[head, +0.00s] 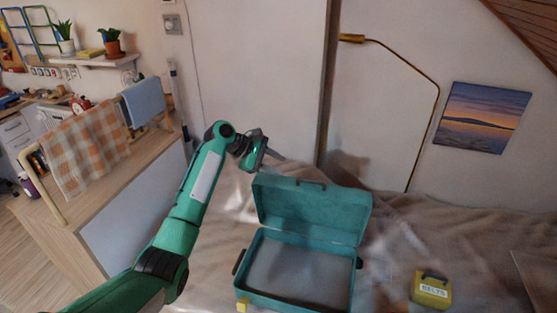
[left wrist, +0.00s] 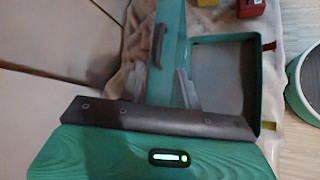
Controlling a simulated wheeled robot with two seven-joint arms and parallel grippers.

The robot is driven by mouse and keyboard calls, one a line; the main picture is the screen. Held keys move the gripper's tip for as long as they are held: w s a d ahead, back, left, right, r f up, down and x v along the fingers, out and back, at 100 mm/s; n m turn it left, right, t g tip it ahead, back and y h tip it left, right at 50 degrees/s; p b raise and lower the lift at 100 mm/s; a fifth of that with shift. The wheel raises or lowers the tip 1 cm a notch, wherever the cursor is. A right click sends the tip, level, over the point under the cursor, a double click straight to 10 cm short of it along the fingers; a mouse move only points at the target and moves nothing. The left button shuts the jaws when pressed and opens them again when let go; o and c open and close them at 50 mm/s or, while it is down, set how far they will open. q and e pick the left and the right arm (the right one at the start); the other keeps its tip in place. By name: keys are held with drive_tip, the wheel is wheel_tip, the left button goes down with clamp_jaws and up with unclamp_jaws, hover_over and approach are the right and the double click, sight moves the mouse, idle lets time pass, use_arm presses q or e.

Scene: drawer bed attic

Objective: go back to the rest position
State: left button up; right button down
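My left arm reaches in from the lower left in the head view. My left gripper (head: 265,153) is above the bed, behind and left of the raised lid of a teal case (head: 312,208). In the left wrist view its two grey fingers (left wrist: 160,88) stand apart with nothing held between them. The open case also shows in the left wrist view (left wrist: 258,100), beyond the fingers. My right gripper is in neither view.
The case lies open on the rumpled beige bed cover (head: 395,230). A yellow box labelled BELTS (head: 431,290) sits to its right. A brass lamp (head: 437,90) stands by the wall. A wooden-topped cabinet (head: 90,190) with a cloth rail is at left.

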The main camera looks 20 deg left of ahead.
use_arm(q)
drive_tip(key=s+d+f+m+g+y, duration=0.1)
drive_tip(key=s+f+m+y, duration=0.55)
drive_tip(key=s+f, duration=1.4)
drive_tip(key=s+a+r+m+y, duration=0.15)
drive_tip(key=s+m, duration=0.35)
drive_tip(key=s, duration=1)
drive_tip(key=s+a+r+m+y, duration=0.15)
drive_tip(key=s+m, duration=0.35)
drive_tip(key=s, duration=0.9)
wheel_tip(320, 180, down, 29)
drive_tip(key=g, duration=0.1)
drive_tip(key=s+a+f, duration=0.2)
drive_tip(key=s+f, duration=0.8)
drive_tip(key=f, duration=0.1)
drive_tip(key=s+a+f+g, duration=0.1)
drive_tip(key=s+f, duration=0.9)
drive_tip(key=f, duration=0.1)
drive_tip(key=shift+a+m+g, duration=0.3)
drive_tip(key=shift+a+m, duration=0.1)
drive_tip(key=shift+m, duration=0.05)
